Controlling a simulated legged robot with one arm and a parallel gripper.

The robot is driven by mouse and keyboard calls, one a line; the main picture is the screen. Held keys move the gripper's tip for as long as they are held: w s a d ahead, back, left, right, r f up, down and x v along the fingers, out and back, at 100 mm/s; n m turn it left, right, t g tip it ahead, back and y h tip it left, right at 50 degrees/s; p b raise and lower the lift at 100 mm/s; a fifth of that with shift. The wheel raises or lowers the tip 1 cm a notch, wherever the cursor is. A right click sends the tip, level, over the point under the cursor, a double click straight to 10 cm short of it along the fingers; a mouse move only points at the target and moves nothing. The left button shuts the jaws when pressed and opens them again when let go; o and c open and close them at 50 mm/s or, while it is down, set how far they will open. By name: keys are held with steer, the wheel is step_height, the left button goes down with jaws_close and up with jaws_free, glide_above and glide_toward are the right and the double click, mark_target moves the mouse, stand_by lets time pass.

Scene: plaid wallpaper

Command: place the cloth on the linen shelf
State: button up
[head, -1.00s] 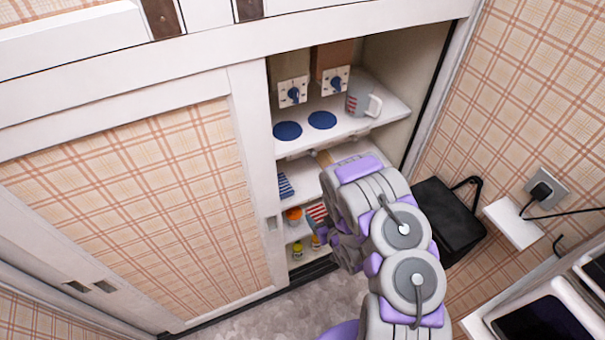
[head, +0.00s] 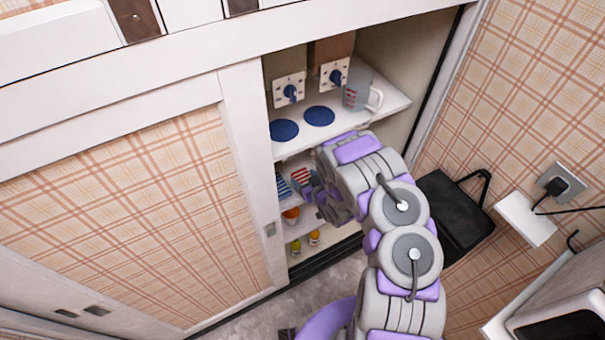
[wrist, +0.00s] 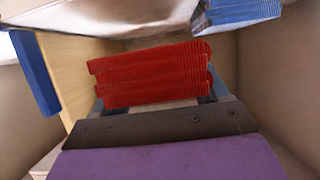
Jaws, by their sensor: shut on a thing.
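The red cloth, a folded stack with pale stripes, is in the head view (head: 302,176) at the open cabinet's middle shelf. It also fills the middle of the wrist view (wrist: 150,75). My gripper (head: 307,187) is shut on it, and its fingers show at both sides of the cloth in the wrist view (wrist: 155,102). A blue striped folded cloth (head: 283,187) lies on the middle shelf (head: 296,163), just left of the red cloth. Whether the red cloth touches the shelf cannot be told. My arm hides the shelf's right part.
The upper shelf (head: 352,122) holds two blue discs (head: 319,116) and a measuring cup (head: 361,95). Small orange and yellow items (head: 291,215) stand on the lower shelves. A white cabinet post (head: 255,150) borders the opening at left. A black bag-like item (head: 452,213) is at right.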

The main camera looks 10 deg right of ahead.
mark_target(303, 172)
steer(key=w, duration=0.4)
steer(key=w+b, duration=0.1)
steer(key=w, duration=0.1)
steer(key=shift+w+d+f, duration=0.2)
steer(key=shift+d+f, duration=0.05)
steer(key=shift+s+f+b, duration=0.1)
steer(key=shift+f+b, duration=0.4)
steer(key=shift+f, duration=1.25)
steer(key=shift+f, duration=0.1)
steer(key=o, duration=1)
steer(key=shift+o, duration=0.2)
steer(key=p+v, duration=0.1)
steer(key=v, duration=0.9)
steer(key=shift+s+r+p, duration=0.15)
steer(key=shift+r+p, duration=0.1)
steer(key=shift+p, duration=0.15)
steer(key=shift+v, duration=0.8)
steer(key=shift+f, duration=0.1)
